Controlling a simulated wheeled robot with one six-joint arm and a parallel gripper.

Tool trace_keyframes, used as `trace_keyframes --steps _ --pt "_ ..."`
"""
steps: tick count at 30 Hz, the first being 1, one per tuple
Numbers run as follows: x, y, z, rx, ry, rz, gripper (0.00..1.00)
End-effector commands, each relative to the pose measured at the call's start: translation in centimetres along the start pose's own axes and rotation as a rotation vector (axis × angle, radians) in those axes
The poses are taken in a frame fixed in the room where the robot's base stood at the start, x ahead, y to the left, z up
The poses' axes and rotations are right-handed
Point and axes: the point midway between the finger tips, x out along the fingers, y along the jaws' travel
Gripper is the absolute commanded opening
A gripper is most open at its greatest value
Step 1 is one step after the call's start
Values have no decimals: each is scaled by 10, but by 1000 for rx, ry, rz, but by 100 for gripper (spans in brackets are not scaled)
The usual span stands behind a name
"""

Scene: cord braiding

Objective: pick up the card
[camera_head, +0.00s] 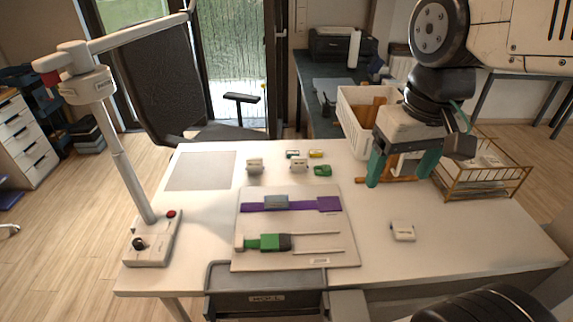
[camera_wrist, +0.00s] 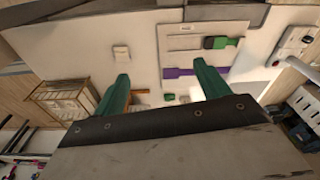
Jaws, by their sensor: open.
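No thing is plainly marked as the card. A small, thick white piece with a dark mark (camera_head: 403,231) lies flat at the table's right. It also shows in the wrist view (camera_wrist: 120,52), above the left finger. A flat pale grey sheet (camera_head: 200,170) lies at the table's back left. I cannot tell whether either is the card. My gripper (camera_head: 401,180) has two green fingers. It is open and empty above the table's right side, behind the white piece in the head view. Its spread fingers also show in the wrist view (camera_wrist: 160,82).
A pale board (camera_head: 300,222) holds a purple strap (camera_head: 318,204) and a green-handled tool (camera_head: 268,242). Several small blocks lie behind it. A gold wire basket (camera_head: 485,175) and white crate (camera_head: 365,145) border the right. The front right tabletop is clear.

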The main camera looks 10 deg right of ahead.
Motion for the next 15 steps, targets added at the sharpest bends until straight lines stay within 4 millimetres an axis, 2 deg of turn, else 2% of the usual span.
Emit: trace_keyframes --steps 3,8,11,15 --pt "1 -8 -51 8 -21 -1 75" --pt "13 -17 -122 31 -37 -1 75" --pt "29 -22 -166 47 -46 -1 75" --pt "61 -28 -225 73 -60 1 75"
